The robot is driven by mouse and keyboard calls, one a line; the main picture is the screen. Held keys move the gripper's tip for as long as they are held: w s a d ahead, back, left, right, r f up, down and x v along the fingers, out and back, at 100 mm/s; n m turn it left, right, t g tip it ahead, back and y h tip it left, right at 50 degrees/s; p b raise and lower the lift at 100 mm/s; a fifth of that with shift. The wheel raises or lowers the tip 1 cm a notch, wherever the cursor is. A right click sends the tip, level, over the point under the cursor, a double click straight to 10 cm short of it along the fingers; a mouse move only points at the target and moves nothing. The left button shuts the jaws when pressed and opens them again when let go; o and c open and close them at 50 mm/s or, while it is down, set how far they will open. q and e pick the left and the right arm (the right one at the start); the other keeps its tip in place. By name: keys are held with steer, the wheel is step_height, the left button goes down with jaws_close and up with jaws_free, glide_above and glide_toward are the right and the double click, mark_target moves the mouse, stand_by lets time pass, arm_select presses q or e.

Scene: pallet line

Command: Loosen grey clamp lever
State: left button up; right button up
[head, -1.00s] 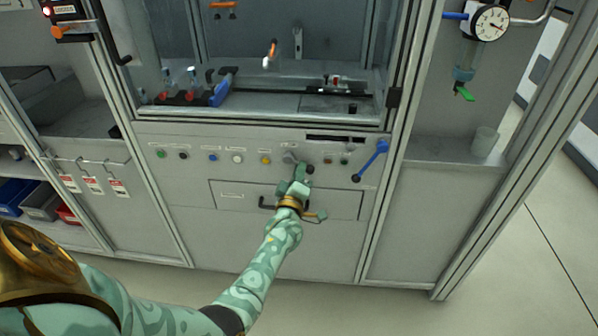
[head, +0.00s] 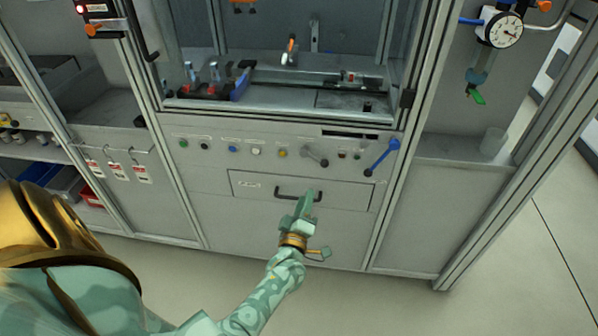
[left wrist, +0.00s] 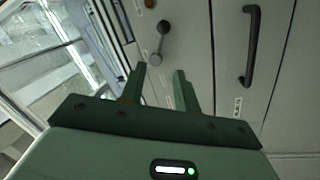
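The grey clamp lever (head: 314,157) sits on the cabinet's front panel, right of the yellow button. It points down and to the right from its hub, with a dark knob at its end. It also shows in the left wrist view (left wrist: 158,45), beyond my fingertips. My left gripper (head: 308,196) is below the lever, in front of the drawer, and apart from the lever. In the left wrist view its two green fingers (left wrist: 157,72) stand apart with nothing between them. My right gripper is not in view.
A drawer with a black handle (head: 298,195) lies below the lever; the handle also shows in the left wrist view (left wrist: 250,45). A blue lever (head: 381,158) is to the right. Coloured buttons (head: 257,151) line the panel's left. Open floor lies in front.

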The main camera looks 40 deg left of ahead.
arm_select(q)
steer(key=v, duration=0.3)
steer(key=shift+s+d+f, duration=0.1)
steer(key=shift+s, duration=0.1)
stand_by(0.3)
